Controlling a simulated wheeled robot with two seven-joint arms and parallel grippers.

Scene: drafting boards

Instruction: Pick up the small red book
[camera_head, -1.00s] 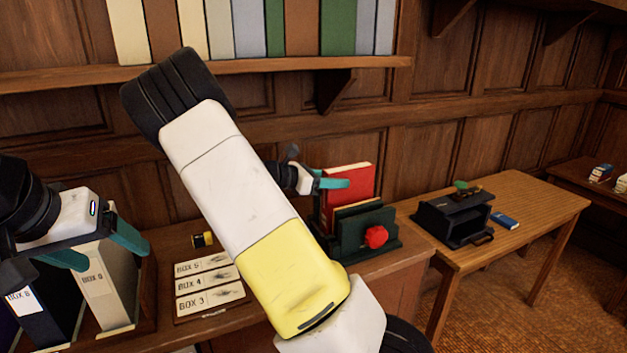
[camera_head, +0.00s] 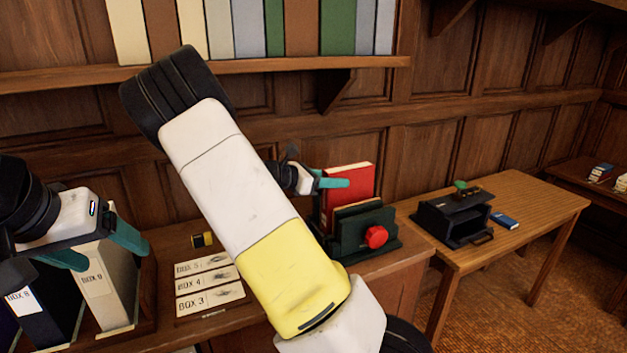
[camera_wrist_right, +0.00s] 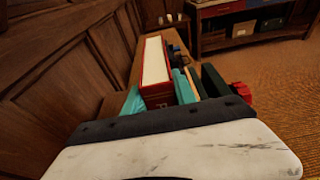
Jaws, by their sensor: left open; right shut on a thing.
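In the right wrist view the red book (camera_wrist_right: 155,62), with pale page edges, sits between the two teal fingers (camera_wrist_right: 157,97). The book's lower part is hidden by the holder. My left gripper (camera_head: 100,250) is open and empty, above the box files at the left.
Box files (camera_head: 108,285) stand in a rack at the left. Labelled cards (camera_head: 210,285) lie on the desk. A dark box (camera_head: 452,220) and a blue book (camera_head: 504,220) are on the right table (camera_head: 545,205). The wooden wall is close behind.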

